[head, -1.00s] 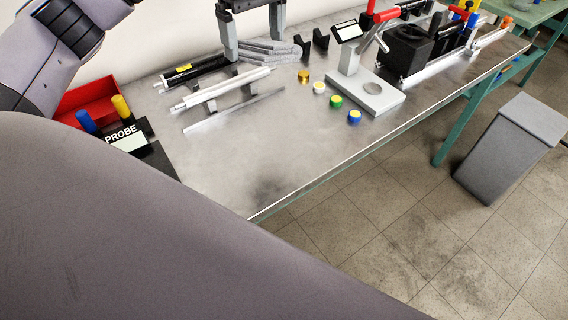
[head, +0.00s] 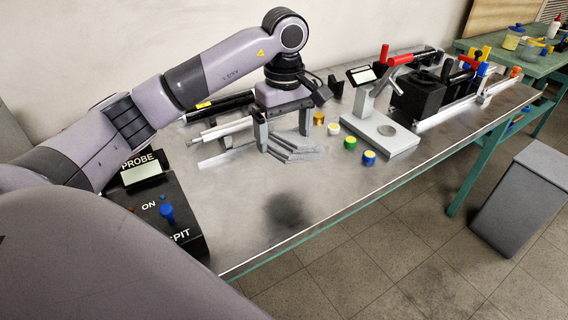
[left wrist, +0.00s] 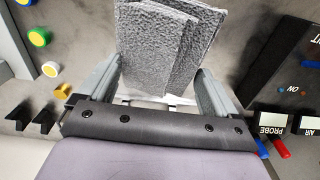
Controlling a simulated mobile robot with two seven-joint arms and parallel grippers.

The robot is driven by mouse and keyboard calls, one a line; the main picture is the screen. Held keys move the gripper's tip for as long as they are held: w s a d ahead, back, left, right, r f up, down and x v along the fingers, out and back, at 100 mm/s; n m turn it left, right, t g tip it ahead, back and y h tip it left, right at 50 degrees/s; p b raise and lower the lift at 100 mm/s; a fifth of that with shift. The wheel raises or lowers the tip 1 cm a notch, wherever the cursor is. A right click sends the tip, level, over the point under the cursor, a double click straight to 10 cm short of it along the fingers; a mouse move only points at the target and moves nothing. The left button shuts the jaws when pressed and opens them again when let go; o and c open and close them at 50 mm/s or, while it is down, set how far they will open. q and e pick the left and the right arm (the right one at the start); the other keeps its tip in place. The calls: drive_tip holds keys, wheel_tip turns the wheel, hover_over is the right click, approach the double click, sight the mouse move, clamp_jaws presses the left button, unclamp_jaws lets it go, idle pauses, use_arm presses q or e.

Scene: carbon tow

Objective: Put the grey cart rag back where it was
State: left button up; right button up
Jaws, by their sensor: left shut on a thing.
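The grey cart rag (head: 292,148) hangs folded between the fingers of my left gripper (head: 283,136) in the head view, over the metal bench. In the left wrist view the rag (left wrist: 160,45) fills the space between the two grey fingers of the gripper (left wrist: 163,80), which is shut on it. Whether the rag touches the bench top is unclear. No cart is recognisable. My right gripper is not in view.
A white rod on supports (head: 225,128) lies left of the gripper. Coloured caps (head: 350,142) and a grey stand (head: 380,135) are to the right. A black PROBE box (head: 165,210) sits front left. The front middle of the bench (head: 245,215) is clear, with a dark smudge.

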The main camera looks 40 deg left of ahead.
sight(284, 136)
use_arm(q)
wheel_tip(284, 136, down, 7)
drive_tip(key=shift+f, duration=0.15)
idle(0.4)
drive_tip(key=shift+f, duration=0.1)
drive_tip(key=o, duration=0.6)
drive_tip(key=shift+o, duration=0.4)
drive_tip(key=shift+r, duration=0.2)
wheel_tip(284, 136, up, 12)
drive_tip(key=shift+f, duration=0.1)
